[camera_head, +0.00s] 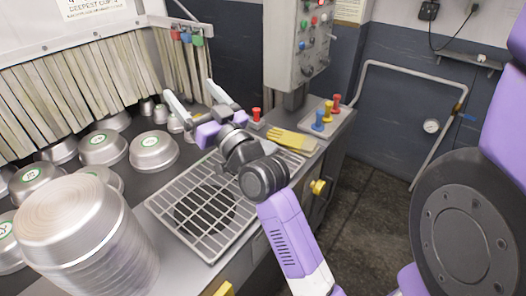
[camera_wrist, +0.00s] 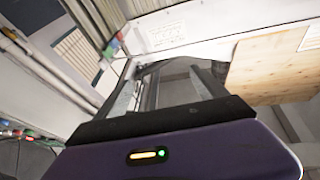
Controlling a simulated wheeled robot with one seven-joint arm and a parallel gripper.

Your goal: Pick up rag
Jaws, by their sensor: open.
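A flat yellow item (camera_head: 290,138), looking like a folded cloth or glove, lies on the counter right of my gripper; it may be the rag. One end of it looks split into finger-like strips. My gripper (camera_head: 190,90) is raised above the counter, left of the yellow item and apart from it. Its two fingers are spread with nothing between them, and they point toward the back of the counter. In the wrist view, my open gripper (camera_wrist: 163,75) faces a pale wall or hood; the yellow item does not show there.
Several metal pans (camera_head: 154,151) and a tall stack (camera_head: 80,225) fill the counter's left. A metal grate (camera_head: 205,205) lies below my arm. A control box (camera_head: 300,45) stands behind the yellow item, with colored knobbed pieces (camera_head: 318,125) beside it. Strip curtains (camera_head: 80,85) hang at the left.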

